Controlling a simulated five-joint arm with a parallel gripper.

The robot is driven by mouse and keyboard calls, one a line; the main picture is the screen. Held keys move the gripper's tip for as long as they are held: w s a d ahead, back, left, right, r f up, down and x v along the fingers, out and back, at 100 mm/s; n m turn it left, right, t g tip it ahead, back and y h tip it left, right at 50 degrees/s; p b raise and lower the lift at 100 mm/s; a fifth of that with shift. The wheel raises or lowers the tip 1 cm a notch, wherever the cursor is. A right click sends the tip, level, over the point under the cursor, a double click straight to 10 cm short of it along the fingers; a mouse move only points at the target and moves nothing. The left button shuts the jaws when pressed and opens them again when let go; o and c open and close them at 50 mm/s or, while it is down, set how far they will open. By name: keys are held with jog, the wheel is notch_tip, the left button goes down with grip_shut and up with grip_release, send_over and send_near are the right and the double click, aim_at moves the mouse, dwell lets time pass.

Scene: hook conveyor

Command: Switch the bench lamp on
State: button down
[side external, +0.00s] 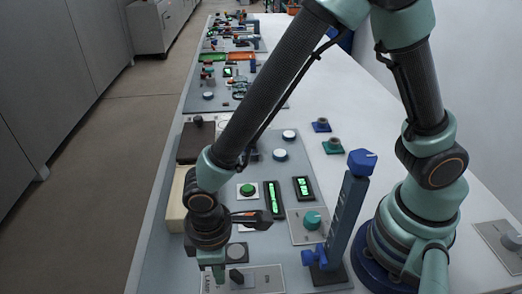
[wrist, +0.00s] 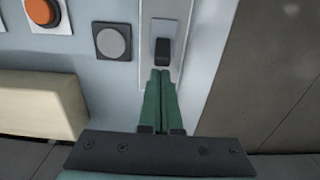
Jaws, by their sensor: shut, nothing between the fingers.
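A black rocker switch (wrist: 162,50) sits on a light grey plate (wrist: 165,14) in the wrist view. In the side external view the switch (side external: 237,276) is at the near end of the panel. My gripper (wrist: 160,72) is shut and empty, its green fingers together just below the switch. Whether the tips touch it I cannot tell. I cannot make out a bench lamp in either view.
A round grey button (wrist: 112,42) and an orange button (wrist: 40,10) lie left of the switch. A cream block (wrist: 35,103) is at lower left. In the side external view, a blue upright post (side external: 343,215) and a teal knob (side external: 312,219) stand to the right.

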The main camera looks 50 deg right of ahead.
aim_at(236, 272)
jog(key=shift+f, duration=0.15)
jog(key=shift+f, duration=0.35)
jog(key=shift+s+d, duration=0.25)
dwell(0.4)
jog(key=shift+s+d, duration=0.8)
jog(key=shift+w+a+r, duration=0.15)
jog(key=shift+r, duration=1)
jog(key=shift+w+a+r, duration=0.1)
jog(key=shift+r, duration=1.1)
jog(key=shift+w+a+r, duration=0.15)
jog(key=shift+r, duration=1)
